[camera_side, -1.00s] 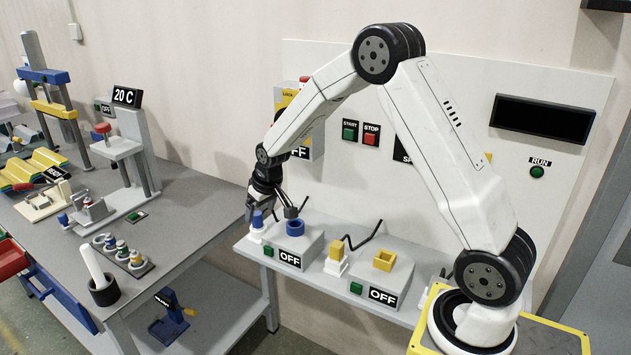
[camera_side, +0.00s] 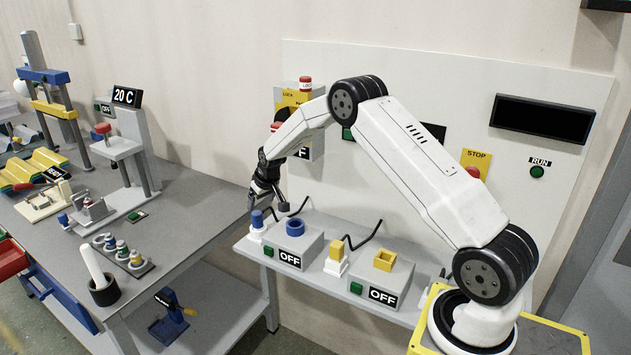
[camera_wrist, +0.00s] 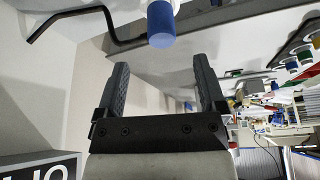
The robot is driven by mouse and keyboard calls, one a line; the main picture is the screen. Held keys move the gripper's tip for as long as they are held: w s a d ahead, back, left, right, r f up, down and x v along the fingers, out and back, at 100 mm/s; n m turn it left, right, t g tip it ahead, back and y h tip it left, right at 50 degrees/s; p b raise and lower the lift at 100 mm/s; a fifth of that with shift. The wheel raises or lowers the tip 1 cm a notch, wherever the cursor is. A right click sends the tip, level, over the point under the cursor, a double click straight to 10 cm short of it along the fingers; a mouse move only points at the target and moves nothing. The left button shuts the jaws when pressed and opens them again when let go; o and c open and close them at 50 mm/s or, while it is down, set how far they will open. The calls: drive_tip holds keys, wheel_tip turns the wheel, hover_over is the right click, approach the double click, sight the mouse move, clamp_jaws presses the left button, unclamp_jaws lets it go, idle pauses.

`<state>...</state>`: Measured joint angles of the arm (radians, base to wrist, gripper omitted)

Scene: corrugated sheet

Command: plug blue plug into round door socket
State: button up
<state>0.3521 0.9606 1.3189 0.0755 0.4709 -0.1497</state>
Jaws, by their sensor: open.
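The blue plug (camera_side: 257,219) stands upright in a white holder at the left end of the grey shelf. It also shows in the wrist view (camera_wrist: 160,24), just beyond the fingertips and apart from them. The round blue door socket (camera_side: 295,226) sits on top of a grey box marked OFF, right of the plug. My gripper (camera_side: 267,209) is near the blue plug in the side view, with one finger close beside or behind it. In the wrist view, my gripper (camera_wrist: 158,70) is open with nothing between its fingers.
A yellow plug (camera_side: 336,250) in a white holder and a yellow square socket (camera_side: 384,259) on a second OFF box stand to the right. Black cables curve behind the plugs. A grey workbench (camera_side: 190,215) with tools lies to the left.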

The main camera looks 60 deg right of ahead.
sight(257, 213)
drive_tip(key=shift+x, duration=0.9)
drive_tip(key=shift+f, duration=0.1)
drive_tip(key=shift+x, duration=2.55)
drive_tip(key=shift+w, duration=0.15)
clamp_jaws()
